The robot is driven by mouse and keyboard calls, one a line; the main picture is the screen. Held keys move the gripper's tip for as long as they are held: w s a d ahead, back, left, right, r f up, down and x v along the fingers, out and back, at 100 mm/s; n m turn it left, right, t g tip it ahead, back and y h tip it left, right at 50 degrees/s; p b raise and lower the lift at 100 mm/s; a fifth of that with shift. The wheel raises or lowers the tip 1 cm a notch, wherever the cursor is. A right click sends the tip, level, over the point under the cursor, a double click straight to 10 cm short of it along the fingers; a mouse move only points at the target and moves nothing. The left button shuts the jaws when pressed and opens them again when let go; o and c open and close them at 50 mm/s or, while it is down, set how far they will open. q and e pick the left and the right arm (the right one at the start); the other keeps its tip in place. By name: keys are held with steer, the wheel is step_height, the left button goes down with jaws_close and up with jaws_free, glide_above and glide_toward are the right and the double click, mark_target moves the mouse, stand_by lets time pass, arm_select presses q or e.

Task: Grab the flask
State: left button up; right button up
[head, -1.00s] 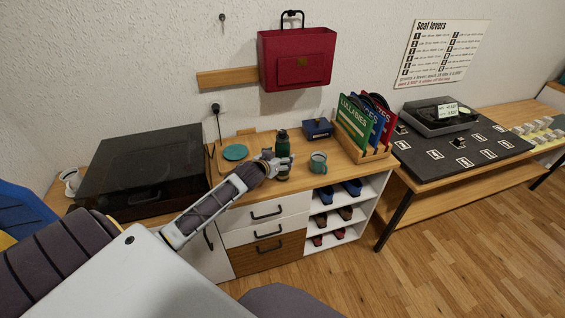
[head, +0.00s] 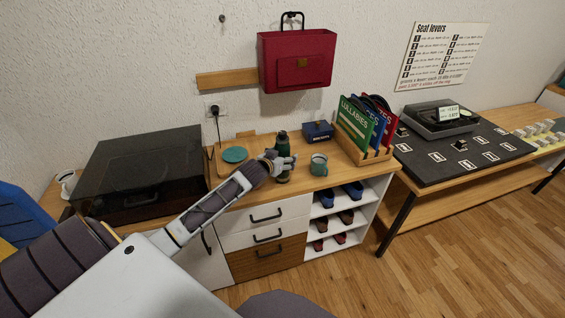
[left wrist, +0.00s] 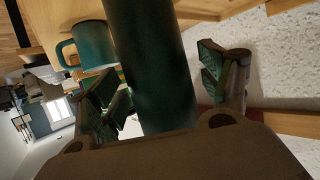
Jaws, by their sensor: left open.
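The dark green flask (head: 281,138) stands upright on the wooden cabinet top, its lower part hidden behind my left gripper. My left gripper (head: 284,163) is right at the flask in the head view. In the left wrist view the flask (left wrist: 152,65) stands between the two spread fingers of the gripper (left wrist: 170,90). A gap shows between the flask and the right-hand finger; the left-hand finger is closer to it. I cannot tell whether that finger touches it. My right gripper is not in view.
A teal mug (head: 319,165) stands just right of the flask and also shows in the left wrist view (left wrist: 86,46). A teal disc (head: 235,155) lies to the left. A blue box (head: 318,130) and a record rack (head: 365,150) stand to the right. A dark-lidded turntable (head: 140,170) fills the left.

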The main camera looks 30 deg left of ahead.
mark_target(280, 136)
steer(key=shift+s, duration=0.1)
arm_select(q)
steer(key=c, duration=1.6)
steer(key=shift+o, duration=0.2)
steer(key=shift+r, duration=0.2)
steer(key=shift+w+r, duration=0.1)
steer(key=shift+r, duration=0.4)
step_height(280, 136, up, 8)
steer(key=shift+f, duration=0.25)
steer(key=shift+r, duration=0.65)
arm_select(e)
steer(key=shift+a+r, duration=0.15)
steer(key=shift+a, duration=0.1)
